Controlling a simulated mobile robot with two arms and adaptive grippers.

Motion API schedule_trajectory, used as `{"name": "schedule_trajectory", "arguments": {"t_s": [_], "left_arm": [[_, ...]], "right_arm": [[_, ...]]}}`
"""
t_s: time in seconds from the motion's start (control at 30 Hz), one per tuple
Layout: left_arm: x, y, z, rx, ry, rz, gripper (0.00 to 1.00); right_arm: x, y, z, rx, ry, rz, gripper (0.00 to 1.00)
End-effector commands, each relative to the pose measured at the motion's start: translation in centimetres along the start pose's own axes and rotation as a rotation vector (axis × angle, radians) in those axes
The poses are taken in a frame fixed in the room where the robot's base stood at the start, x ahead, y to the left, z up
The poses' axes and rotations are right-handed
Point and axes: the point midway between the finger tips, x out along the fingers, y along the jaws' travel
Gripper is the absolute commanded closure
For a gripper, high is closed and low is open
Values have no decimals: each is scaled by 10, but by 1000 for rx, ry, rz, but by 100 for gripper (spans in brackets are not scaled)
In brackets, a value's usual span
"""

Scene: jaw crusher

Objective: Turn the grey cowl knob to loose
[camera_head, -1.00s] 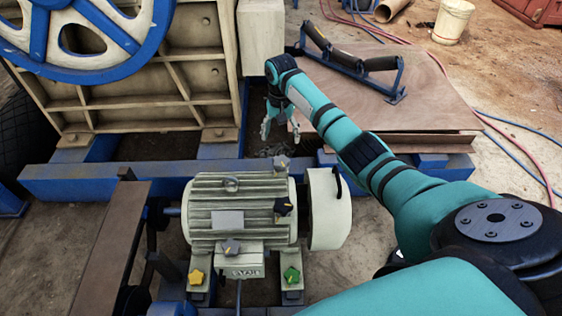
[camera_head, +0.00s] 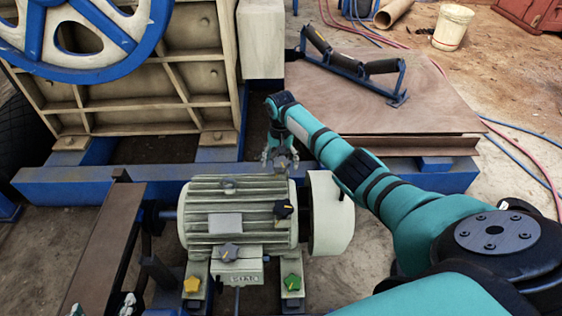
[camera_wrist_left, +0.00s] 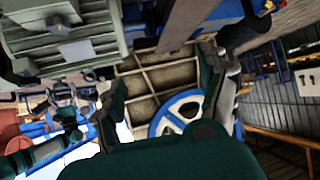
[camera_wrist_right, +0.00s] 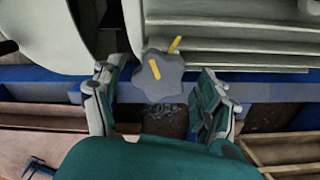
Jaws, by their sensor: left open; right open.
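A grey lobed knob (camera_wrist_right: 160,80) with a yellow mark sits by the motor's cowl end in the right wrist view. A second yellow piece shows just beside it. In the head view this knob (camera_head: 281,163) is at the motor's far edge, partly covered by my right gripper (camera_head: 279,152). My right gripper (camera_wrist_right: 158,100) is open, one finger on each side of the knob, with visible gaps. Another grey knob (camera_head: 229,252) is on the motor's near side.
The ribbed motor (camera_head: 240,217) has a cream cowl (camera_head: 328,215) at its right. A black knob (camera_head: 283,209), a yellow knob (camera_head: 192,283) and a green knob (camera_head: 291,283) are nearby. A blue beam (camera_head: 90,182) runs behind the motor.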

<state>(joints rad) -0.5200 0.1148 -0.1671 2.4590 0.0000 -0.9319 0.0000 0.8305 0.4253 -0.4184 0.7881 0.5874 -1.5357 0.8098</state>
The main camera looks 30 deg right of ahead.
Motion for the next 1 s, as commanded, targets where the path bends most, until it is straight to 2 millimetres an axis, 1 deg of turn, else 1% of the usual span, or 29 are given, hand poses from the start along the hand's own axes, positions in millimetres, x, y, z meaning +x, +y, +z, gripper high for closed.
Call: {"name": "schedule_trajectory", "arguments": {"t_s": [0.23,0.27,0.67,0.7,0.87,1.0], "left_arm": [[0,0,-1,0,6,0,24],[0,0,-1,0,6,0,24],[0,0,-1,0,5,0,24],[0,0,-1,0,4,0,24],[-1,0,0,0,-8,0,24],[-7,-3,19,-1,-107,-7,24]], "right_arm": [[0,0,0,0,0,0,24],[0,0,0,0,0,0,26],[0,0,0,0,0,0,79],[0,0,0,0,0,0,81],[0,0,0,-8,0,0,81],[-2,0,0,-40,-1,0,81]]}}
